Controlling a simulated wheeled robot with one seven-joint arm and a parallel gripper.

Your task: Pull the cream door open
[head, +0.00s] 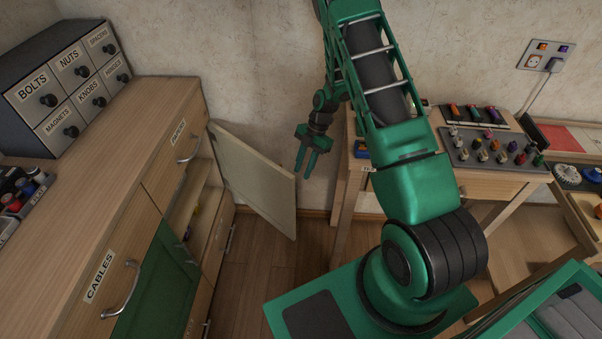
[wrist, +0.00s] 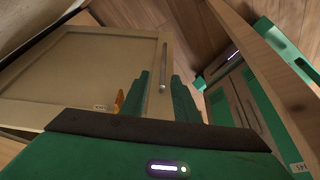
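The cream door (head: 257,182) stands swung out from the far end of the wooden cabinet (head: 150,150), and the compartment beside it is open to view. The door also fills the left of the wrist view (wrist: 75,70), with a thin metal handle (wrist: 163,68) near its right edge. My gripper (head: 304,171) hangs just right of the door's upper right edge in the head view. Its two green fingers are apart, with a gap and nothing held between them. In the wrist view the handle shows between the fingers (wrist: 160,76); I cannot tell whether they touch it.
A shelf (head: 195,190) with small items shows inside the cabinet. A closed green door (head: 160,285) and a drawer (head: 180,160) are on the same front. A wooden table (head: 490,184) with tool racks stands to the right. Bare floor (head: 265,255) lies between them.

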